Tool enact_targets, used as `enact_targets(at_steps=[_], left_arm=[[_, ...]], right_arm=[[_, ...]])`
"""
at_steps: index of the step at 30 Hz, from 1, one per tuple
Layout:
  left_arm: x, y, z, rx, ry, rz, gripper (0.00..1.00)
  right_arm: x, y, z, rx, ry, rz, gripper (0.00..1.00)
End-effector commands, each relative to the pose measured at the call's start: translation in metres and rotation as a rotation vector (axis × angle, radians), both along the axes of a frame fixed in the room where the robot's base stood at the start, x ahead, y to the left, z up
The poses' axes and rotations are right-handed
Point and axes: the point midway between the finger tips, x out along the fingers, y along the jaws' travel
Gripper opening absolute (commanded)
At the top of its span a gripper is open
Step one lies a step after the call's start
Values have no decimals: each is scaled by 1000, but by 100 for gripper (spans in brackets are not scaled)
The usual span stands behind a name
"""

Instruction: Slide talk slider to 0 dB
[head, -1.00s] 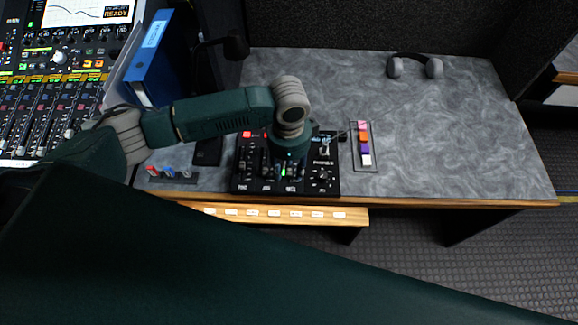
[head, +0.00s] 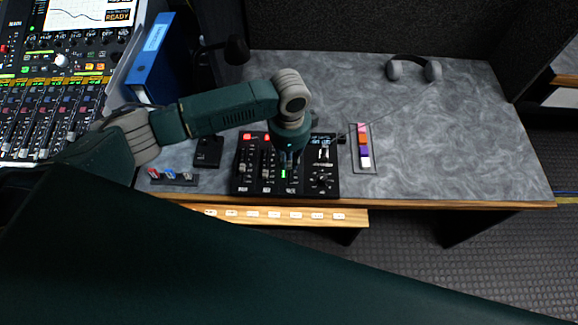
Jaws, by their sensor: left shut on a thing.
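The black control panel (head: 256,192) lies near the front edge of the grey desk, with several vertical sliders, a lit display and a round knob cluster. My left gripper (head: 289,160) points down over the panel's middle, shut on a slider cap in the third slider column from the left. I take this as the talk slider, but its label is too small to read surely. The cap is mostly hidden by the fingers. A green light (head: 284,173) shows just below the fingers. The slider's scale marks are too small to read. My right gripper is not in view.
A strip of coloured notes (head: 364,150) lies right of the panel. A small black device (head: 208,152) and a rack of small coloured items (head: 174,178) lie left. Headphones (head: 414,68) rest at the back. The desk's right side is clear.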

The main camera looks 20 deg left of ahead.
Motion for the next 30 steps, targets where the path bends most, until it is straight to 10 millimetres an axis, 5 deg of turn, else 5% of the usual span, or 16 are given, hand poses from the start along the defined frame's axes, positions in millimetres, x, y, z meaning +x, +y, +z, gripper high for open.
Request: enact_targets(at_steps=[4, 13, 14, 17, 30], left_arm=[[18, 5, 2, 0, -2, 2, 0], [20, 6, 1, 0, -2, 0, 0], [20, 6, 1, 0, -2, 0, 17], [20, 6, 1, 0, -2, 0, 36], [20, 6, 13, -1, -3, -1, 38]], right_arm=[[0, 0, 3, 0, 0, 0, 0], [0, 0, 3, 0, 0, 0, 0], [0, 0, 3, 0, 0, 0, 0], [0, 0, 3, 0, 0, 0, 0], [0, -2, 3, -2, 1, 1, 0]])
